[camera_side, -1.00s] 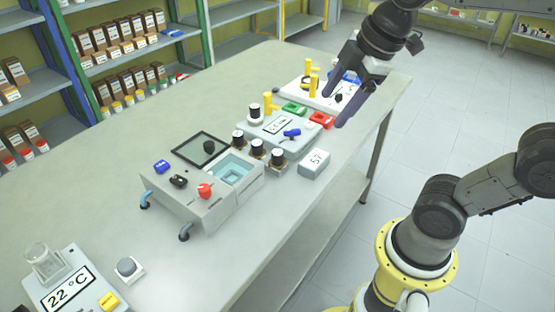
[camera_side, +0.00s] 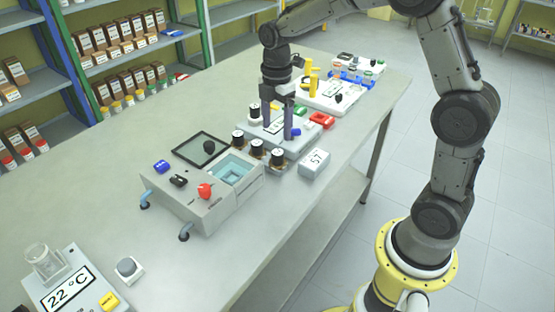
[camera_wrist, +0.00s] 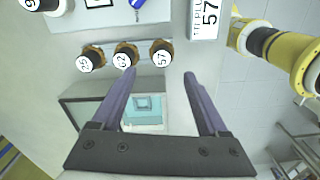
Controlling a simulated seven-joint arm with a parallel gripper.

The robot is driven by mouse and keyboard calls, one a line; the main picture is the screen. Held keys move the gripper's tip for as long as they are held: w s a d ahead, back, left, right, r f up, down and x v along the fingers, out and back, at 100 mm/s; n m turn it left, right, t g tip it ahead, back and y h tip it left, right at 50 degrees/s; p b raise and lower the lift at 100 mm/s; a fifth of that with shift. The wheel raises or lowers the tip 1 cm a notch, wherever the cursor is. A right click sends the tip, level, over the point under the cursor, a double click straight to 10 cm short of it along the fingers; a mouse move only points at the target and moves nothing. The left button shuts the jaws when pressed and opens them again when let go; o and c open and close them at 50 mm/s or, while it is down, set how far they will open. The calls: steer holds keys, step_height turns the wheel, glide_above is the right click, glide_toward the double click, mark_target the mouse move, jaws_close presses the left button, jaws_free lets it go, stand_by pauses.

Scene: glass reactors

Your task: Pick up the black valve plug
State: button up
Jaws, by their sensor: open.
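I cannot tell for sure which black part is the valve plug. A small black piece (camera_side: 178,181) sits on the left end of the grey bath unit (camera_side: 215,212), between a blue piece (camera_side: 162,166) and a red one (camera_side: 205,190). Another small black knob (camera_side: 338,98) stands on the white plate at the back. My gripper (camera_side: 277,118) points down, open and empty, over the grey device behind the bath. In the wrist view, the fingers (camera_wrist: 159,75) are spread apart with nothing between them, and no black valve plug is clear there.
Numbered vials (camera_side: 257,148) stand in a row between the bath and the device; they show in the wrist view (camera_wrist: 124,56). The bath's dark-framed lid (camera_side: 187,140) carries a black knob (camera_side: 209,146). A block marked 57 (camera_side: 315,163) is to the right.

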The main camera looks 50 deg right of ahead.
mark_target(277, 152)
step_height(277, 152, down, 10)
steer(key=shift+s+a+r, duration=0.1)
steer(key=shift+s+r, duration=0.05)
steer(key=shift+r, duration=0.1)
jaws_close()
stand_by(0.6)
